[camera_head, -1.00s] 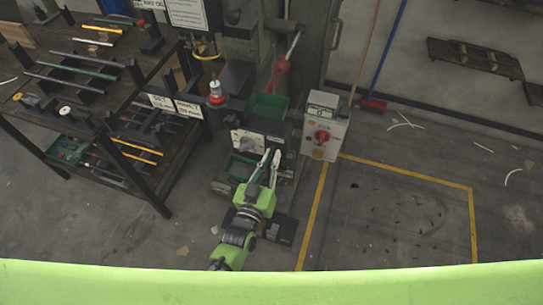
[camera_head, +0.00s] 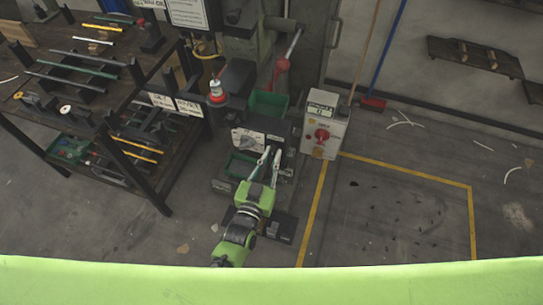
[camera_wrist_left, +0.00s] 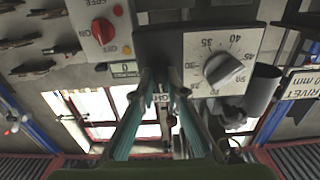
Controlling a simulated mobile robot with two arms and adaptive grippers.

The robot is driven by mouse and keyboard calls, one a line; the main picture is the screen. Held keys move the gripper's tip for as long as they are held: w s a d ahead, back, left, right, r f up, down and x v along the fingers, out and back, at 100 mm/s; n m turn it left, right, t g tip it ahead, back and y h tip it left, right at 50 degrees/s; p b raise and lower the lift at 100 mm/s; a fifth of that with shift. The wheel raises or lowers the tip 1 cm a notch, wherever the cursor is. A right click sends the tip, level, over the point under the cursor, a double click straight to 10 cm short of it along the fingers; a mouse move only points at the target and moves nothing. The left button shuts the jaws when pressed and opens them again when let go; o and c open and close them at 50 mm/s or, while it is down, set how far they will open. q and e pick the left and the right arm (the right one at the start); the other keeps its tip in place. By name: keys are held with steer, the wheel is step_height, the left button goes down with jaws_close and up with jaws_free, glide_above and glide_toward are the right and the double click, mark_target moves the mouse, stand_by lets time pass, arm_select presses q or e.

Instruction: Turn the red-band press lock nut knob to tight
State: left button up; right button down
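The press (camera_head: 275,127) stands at the middle of the head view, with a red-banded cylinder (camera_head: 217,96) on its left and a white dial plate (camera_head: 247,142) on its front. In the left wrist view the plate appears tilted, with a grey round knob (camera_wrist_left: 225,70) and numbers around it. My left gripper (camera_head: 271,154) is at the press front, just right of the plate. Its fingers show a narrow gap in the left wrist view (camera_wrist_left: 161,78). Part of a lettered label, seemingly "GHT", shows between them. The lock nut knob is not clearly seen; the fingers may hide it. My right gripper is out of view.
A white control box (camera_head: 323,135) with a red knob stands close to the right of the press. A dark rack (camera_head: 120,160) with rods and tools is at the left. Green bins (camera_head: 268,105) sit at the press. The yellow-lined floor (camera_head: 400,205) at the right is mostly clear.

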arm_select(q)
steer(key=shift+o, duration=1)
steer(key=shift+s, duration=0.1)
steer(key=v, duration=1.2)
